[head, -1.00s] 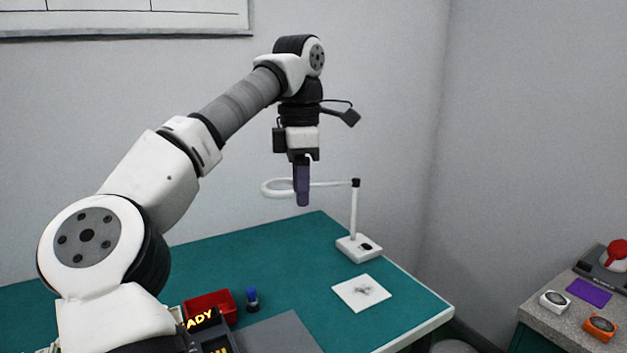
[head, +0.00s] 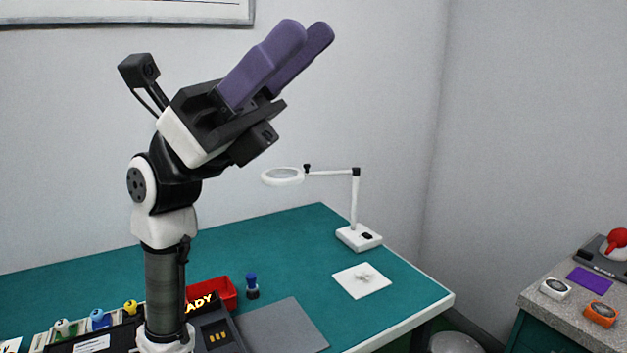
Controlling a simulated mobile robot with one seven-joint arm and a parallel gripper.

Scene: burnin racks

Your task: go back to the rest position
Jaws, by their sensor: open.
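My gripper (head: 299,60) has two purple fingers and is raised high in front of the back wall, tilted up and to the right. Its two fingers are apart and nothing is seen between them. It is well above the green bench top and touches nothing. My arm rises from the lower left of the head view and hides part of the bench behind it.
A magnifier lamp (head: 357,237) stands on the green bench (head: 270,240), near a white sheet (head: 347,288). A red bin (head: 226,293), a blue-capped bottle (head: 252,287) and a grey mat (head: 290,330) are beside my arm. A side counter (head: 535,297) holds several small items.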

